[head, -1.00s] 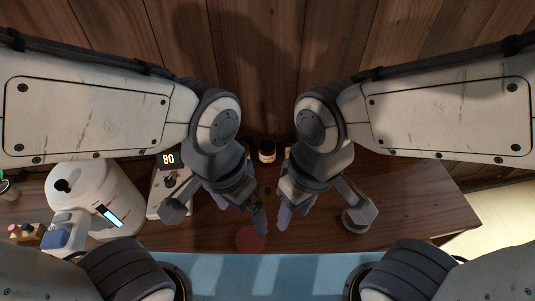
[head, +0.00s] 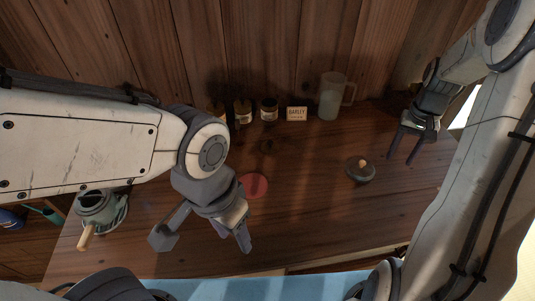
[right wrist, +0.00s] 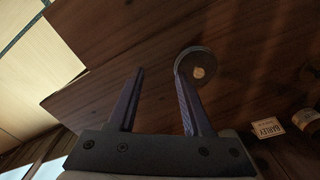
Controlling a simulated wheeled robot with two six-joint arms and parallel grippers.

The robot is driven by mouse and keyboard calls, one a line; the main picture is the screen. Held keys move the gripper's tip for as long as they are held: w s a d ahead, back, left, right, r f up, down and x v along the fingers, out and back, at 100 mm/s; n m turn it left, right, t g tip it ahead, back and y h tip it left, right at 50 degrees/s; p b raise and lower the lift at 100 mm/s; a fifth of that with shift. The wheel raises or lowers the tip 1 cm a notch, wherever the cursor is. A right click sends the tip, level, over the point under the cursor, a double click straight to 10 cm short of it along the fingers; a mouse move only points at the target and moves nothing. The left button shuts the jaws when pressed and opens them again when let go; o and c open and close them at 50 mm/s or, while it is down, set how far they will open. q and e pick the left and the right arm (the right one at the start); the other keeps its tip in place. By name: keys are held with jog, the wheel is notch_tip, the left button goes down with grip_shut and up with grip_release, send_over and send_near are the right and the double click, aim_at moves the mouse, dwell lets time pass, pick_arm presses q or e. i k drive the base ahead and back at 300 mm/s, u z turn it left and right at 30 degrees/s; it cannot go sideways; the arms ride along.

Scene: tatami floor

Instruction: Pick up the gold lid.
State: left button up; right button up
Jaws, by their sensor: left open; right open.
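A round dark grey lid (head: 360,175) with a small gold-orange knob lies on the wooden table, right of the middle. No wholly gold lid is plain to see. My right gripper (head: 401,160) is open and empty, to the right of this lid. In the right wrist view the lid (right wrist: 204,55) shows beyond the right-hand finger, which covers part of it; it is not between the fingers of the gripper (right wrist: 160,72). My left gripper (head: 236,242) is open and empty over the table's front part, below a red disc (head: 254,185).
Several jars (head: 243,112), a small "BARLEY" card (head: 297,114) and a clear pitcher (head: 330,98) stand along the back wall. A small dark round spot (head: 267,147) lies behind the red disc. A green pot (head: 96,207) with a wooden handle is at left.

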aim_at(269, 146)
jog(key=u, duration=0.45)
jog(key=k, duration=0.55)
jog(key=u, duration=0.6)
jog(key=i, duration=0.95)
jog(key=z, duration=0.4)
